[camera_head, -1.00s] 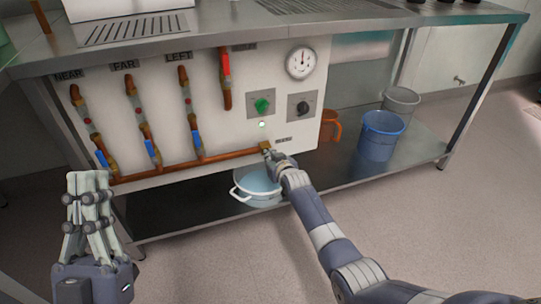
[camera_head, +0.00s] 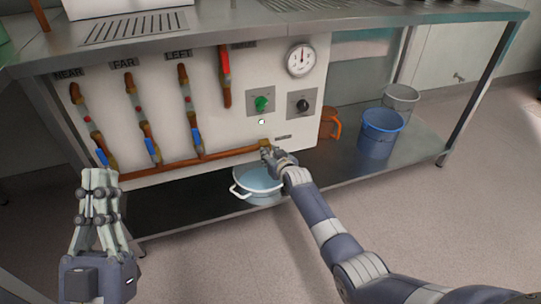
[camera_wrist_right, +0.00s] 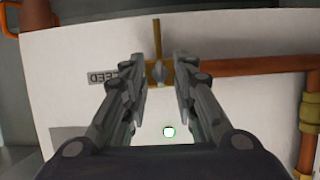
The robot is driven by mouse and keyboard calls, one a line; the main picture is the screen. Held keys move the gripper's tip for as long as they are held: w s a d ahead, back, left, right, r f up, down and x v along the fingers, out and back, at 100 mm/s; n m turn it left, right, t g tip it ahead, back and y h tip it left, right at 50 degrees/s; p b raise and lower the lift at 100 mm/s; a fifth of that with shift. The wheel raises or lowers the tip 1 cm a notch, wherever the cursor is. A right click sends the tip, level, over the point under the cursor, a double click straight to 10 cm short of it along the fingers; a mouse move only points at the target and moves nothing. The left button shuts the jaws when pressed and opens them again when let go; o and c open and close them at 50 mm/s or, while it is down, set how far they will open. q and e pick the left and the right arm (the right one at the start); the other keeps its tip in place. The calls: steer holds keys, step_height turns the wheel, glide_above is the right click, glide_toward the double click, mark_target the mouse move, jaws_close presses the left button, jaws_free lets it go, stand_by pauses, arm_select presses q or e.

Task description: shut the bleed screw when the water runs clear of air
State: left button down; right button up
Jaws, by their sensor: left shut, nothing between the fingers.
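The bleed screw (camera_wrist_right: 158,72) is a small grey piece on a brass block (camera_wrist_right: 148,75) at the end of the copper pipe (camera_wrist_right: 235,66), beside an upside-down label in the right wrist view. My right gripper (camera_wrist_right: 160,58) is open, a finger on each side of the screw with visible gaps. In the head view my right gripper (camera_head: 267,152) hides most of the screw. A white basin (camera_head: 262,200) holding water stands below. I cannot make out a stream or air bubbles. My left gripper (camera_head: 100,172) is shut and empty, in front of the bench at left.
A small round white sight or lamp (camera_head: 261,122) is on the panel above the pipe, near a green knob (camera_head: 261,103), black knob (camera_head: 302,104) and gauge (camera_head: 301,61). Valve pipes (camera_head: 191,110) line the left. A blue bucket (camera_head: 378,140) stands right on the shelf.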

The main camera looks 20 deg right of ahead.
steer(key=shift+s, duration=0.15)
steer(key=v, duration=1.1)
steer(key=shift+s+r, duration=0.15)
steer(key=shift+s, duration=0.2)
steer(key=shift+r, duration=0.1)
stand_by(0.4)
